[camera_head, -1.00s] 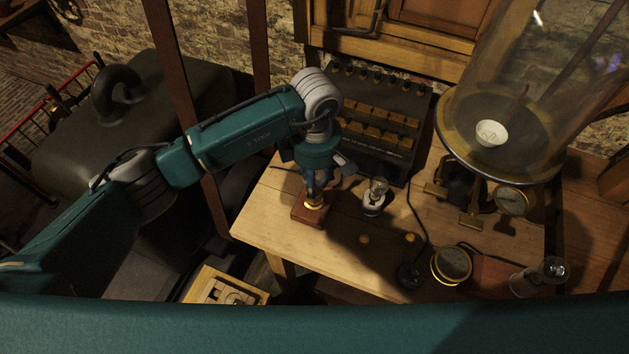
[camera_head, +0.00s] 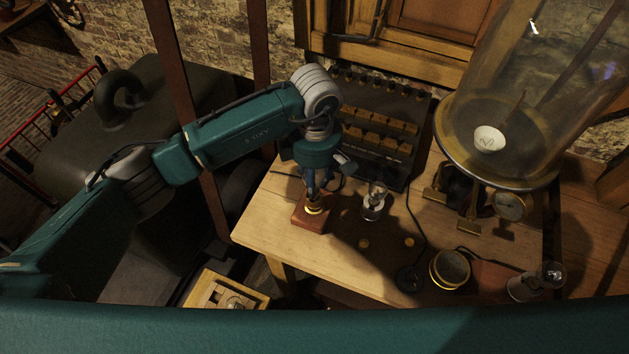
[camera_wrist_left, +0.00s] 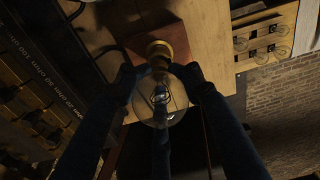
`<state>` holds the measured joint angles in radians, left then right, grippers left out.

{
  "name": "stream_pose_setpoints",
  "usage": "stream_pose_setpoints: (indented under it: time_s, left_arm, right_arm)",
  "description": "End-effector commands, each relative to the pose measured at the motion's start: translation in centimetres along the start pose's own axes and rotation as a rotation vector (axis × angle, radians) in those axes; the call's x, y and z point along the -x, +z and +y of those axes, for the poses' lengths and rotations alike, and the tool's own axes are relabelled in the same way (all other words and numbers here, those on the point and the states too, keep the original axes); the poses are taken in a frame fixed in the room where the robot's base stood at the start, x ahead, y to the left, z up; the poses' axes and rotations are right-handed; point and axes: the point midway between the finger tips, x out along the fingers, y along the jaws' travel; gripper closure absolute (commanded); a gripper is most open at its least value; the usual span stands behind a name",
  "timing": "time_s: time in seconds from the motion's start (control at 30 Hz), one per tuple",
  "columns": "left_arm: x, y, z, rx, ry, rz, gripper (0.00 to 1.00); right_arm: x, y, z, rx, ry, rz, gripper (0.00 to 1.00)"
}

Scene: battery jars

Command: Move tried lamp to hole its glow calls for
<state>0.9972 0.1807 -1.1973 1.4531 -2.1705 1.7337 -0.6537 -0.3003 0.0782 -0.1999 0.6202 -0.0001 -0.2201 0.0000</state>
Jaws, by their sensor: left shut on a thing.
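My left gripper (camera_head: 313,192) is shut on a clear glass lamp (camera_wrist_left: 160,102) with a brass base. In the left wrist view the fingers are on either side of the bulb. The lamp's base is at a brass socket (camera_head: 314,208) on a red-brown wooden block (camera_head: 309,221) near the table's left edge. I cannot tell whether the base is seated in it. A pale filament shape shows in the bulb, but I cannot tell whether it glows. My right gripper is out of view.
A second glass lamp (camera_head: 376,198) stands right of the block. A dark rack (camera_head: 400,165) with wooden pieces stands behind. A large glass bell jar (camera_head: 535,105), a round brass gauge (camera_head: 450,268) and another glass item (camera_head: 525,285) are to the right. The table's front left is clear.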

Motion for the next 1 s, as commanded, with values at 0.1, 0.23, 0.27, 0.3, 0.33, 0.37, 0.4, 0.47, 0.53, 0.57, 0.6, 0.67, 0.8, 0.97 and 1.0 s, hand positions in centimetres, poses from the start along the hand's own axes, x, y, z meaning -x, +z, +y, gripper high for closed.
stream_pose_setpoints:
  time_s: [0.1,0.23,0.27,0.3,0.33,0.37,0.4,0.47,0.53,0.57,0.6,0.67,0.8,0.97,1.0]
  left_arm:
    - [0.0,0.0,0.0,0.000,0.000,0.000,0.97]
    - [0.4,0.0,0.0,0.000,0.001,0.000,0.97]
    - [0.6,0.0,0.1,0.000,0.002,0.000,0.97]
    - [0.9,0.0,0.1,0.000,0.002,0.000,0.97]
    - [1.1,0.0,0.1,-0.001,0.002,0.000,0.97]
    - [1.4,0.0,0.1,-0.001,0.002,0.000,0.97]
    - [1.7,0.0,0.1,-0.001,0.002,0.000,0.97]
    - [2.2,0.0,0.0,-0.002,0.002,0.000,0.97]
    - [2.7,-0.1,0.0,-0.002,0.002,0.000,0.97]
    - [2.9,-0.1,0.0,-0.002,0.002,0.001,0.97]
    - [3.3,-0.1,0.1,-0.001,0.002,0.000,0.97]
    - [3.8,-0.1,0.1,-0.001,0.002,0.000,0.97]
    - [4.8,-0.1,0.0,0.000,0.002,0.000,0.97]
    - [5.0,-0.1,0.0,0.000,0.000,0.000,0.97]
    - [5.0,-0.1,0.0,0.000,0.000,0.000,0.97]
  right_arm:
    - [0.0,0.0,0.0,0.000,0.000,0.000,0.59]
    - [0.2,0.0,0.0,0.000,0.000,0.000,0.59]
    - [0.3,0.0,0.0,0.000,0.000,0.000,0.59]
    - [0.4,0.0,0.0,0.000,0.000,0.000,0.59]
    - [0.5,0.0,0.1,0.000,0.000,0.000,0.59]
    - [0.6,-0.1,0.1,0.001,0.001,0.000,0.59]
    - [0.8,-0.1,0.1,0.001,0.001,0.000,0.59]
    - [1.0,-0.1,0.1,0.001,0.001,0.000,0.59]
    - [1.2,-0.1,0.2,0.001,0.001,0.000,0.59]
    - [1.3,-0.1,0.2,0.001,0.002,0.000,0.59]
    - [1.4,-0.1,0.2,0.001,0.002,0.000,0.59]
    - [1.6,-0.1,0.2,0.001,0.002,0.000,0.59]
    - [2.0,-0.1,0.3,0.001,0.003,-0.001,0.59]
    - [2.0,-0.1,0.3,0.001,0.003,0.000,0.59]
    - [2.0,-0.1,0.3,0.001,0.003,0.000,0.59]
